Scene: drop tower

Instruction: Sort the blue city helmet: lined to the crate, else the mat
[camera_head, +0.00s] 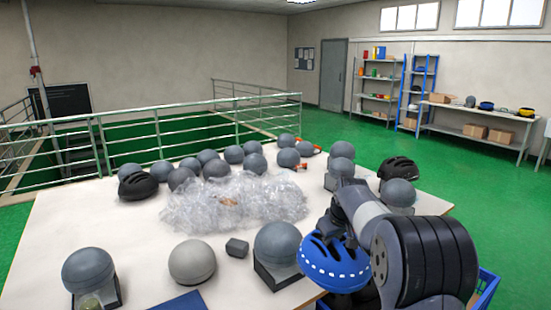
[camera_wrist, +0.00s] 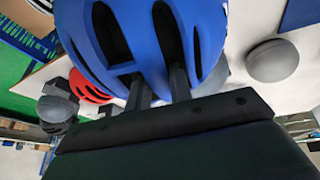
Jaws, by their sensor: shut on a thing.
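The blue city helmet (camera_head: 335,265) hangs from my gripper (camera_head: 331,226) at the table's near right edge, with a row of white marks along its side. In the wrist view the helmet's shell (camera_wrist: 92,50) fills the top middle, and my gripper's fingers (camera_wrist: 158,86) are shut on it at its long dark slots. Its inside is turned away, so I cannot tell whether it is lined. A blue crate (camera_head: 488,288) shows partly behind my arm at the lower right. A dark blue mat (camera_head: 183,302) lies at the table's front edge, cut off by the frame.
Grey headforms, one on a dark stand (camera_head: 278,245), crowd the white table (camera_head: 60,225). Clear crumpled wrap (camera_head: 235,202) lies mid-table. Black helmets (camera_head: 138,186) sit left and right. A red helmet (camera_wrist: 88,88) shows in the wrist view. The table's left part is clear.

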